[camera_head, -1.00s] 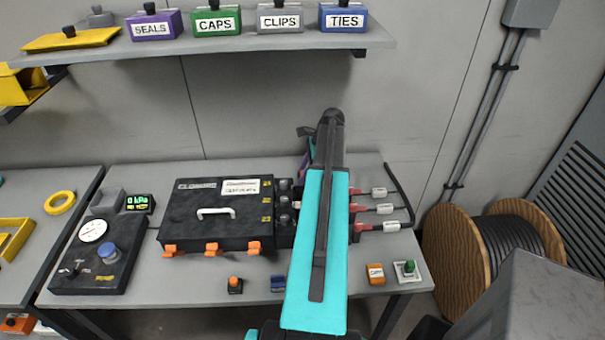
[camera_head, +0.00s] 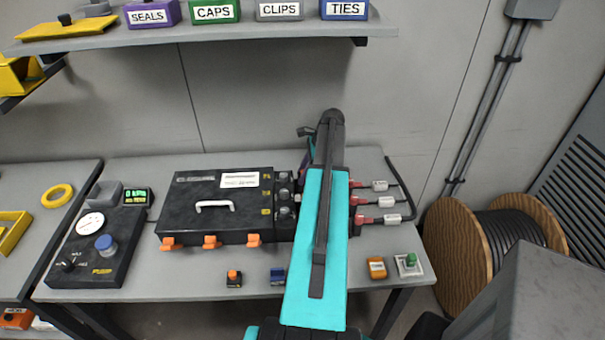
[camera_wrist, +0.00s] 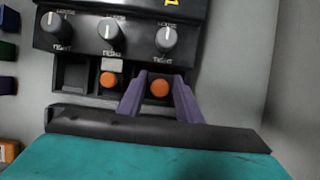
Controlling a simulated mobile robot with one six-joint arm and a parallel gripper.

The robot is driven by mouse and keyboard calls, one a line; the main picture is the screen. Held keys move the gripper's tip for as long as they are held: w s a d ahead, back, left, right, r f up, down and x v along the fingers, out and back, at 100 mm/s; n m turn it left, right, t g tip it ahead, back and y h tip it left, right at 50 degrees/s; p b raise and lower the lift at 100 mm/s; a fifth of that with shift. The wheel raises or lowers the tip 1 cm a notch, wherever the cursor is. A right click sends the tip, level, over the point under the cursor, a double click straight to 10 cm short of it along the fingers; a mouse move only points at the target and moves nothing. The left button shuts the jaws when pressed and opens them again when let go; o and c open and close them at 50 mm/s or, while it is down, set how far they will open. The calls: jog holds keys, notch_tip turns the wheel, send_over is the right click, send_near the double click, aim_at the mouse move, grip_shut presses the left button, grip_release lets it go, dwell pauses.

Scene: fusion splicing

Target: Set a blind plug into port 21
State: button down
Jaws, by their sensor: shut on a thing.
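The black closure case (camera_head: 190,222) lies on the bench, with several dials on its right end. In the wrist view that end (camera_wrist: 85,35) shows three dials marked LOOSE and TIGHT above a row of square ports. My gripper (camera_wrist: 160,92) has its purple fingers shut on an orange blind plug (camera_wrist: 159,88) at the right port. I cannot tell how deep the plug sits. Another orange plug (camera_wrist: 108,80) sits in the middle port under a pale tag. The left port (camera_wrist: 74,76) looks dark and empty. Port numbers are not readable.
Red connectors with white-tagged cables (camera_head: 385,203) stand right of my arm. A pressure unit (camera_head: 95,250) is at left. An orange block (camera_head: 376,267) and a green-topped button (camera_head: 410,263) lie at front right. A shelf with labelled boxes (camera_head: 216,12) hangs above.

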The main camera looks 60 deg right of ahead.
jog(key=shift+f+b, duration=0.6)
jog(key=shift+f, duration=0.55)
jog(key=shift+f, duration=0.25)
jog(key=c, duration=1.2)
grip_release()
jog(key=shift+r, duration=0.1)
jog(key=shift+b+v, duration=1.8)
jog(key=shift+v, duration=5)
